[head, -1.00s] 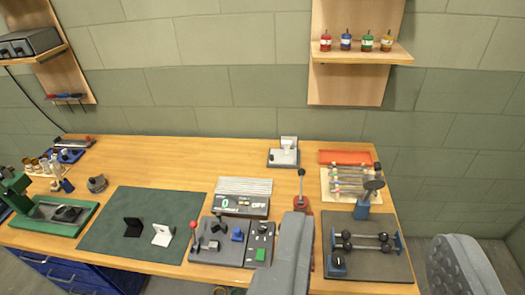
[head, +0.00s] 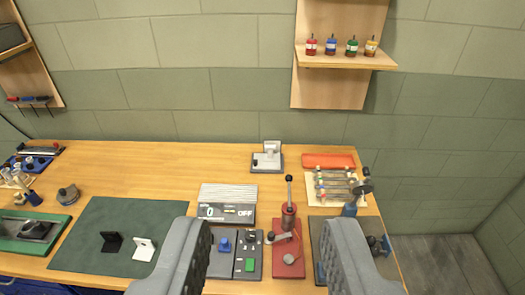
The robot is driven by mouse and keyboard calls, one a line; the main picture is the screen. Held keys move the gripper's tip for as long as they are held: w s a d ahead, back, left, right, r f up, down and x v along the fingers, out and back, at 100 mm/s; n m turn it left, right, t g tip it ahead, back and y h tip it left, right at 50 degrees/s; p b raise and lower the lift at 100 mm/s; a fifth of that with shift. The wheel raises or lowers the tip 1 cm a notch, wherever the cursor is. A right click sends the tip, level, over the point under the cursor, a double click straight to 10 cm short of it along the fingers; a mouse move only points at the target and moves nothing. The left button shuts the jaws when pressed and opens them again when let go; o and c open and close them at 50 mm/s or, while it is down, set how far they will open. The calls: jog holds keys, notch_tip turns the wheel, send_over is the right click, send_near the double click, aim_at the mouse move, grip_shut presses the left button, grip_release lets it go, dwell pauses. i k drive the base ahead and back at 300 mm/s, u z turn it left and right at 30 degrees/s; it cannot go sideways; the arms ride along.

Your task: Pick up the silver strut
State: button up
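My gripper (head: 268,222) is open and empty, its two grey padded fingers wide apart over the front right of the bench. Several thin rods with coloured ends lie side by side on a cream board (head: 325,208) at the bench's right. Some look silvery, but I cannot tell which is the silver strut. The board is beyond the fingertips and to the right, apart from them. The right finger hides much of the dark grey mat (head: 318,250) at the front right and whatever lies on it.
A red lever press (head: 288,255) shows between the fingers, beside grey switch panels (head: 222,262). A dark post-mounted tool (head: 350,207) stands close to the rods. An orange tray (head: 328,161) lies behind them. The wooden bench (head: 200,160) is clear at the back centre.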

aim_at(270, 156)
jog(key=z, duration=0.05)
jog(key=i, duration=1.6)
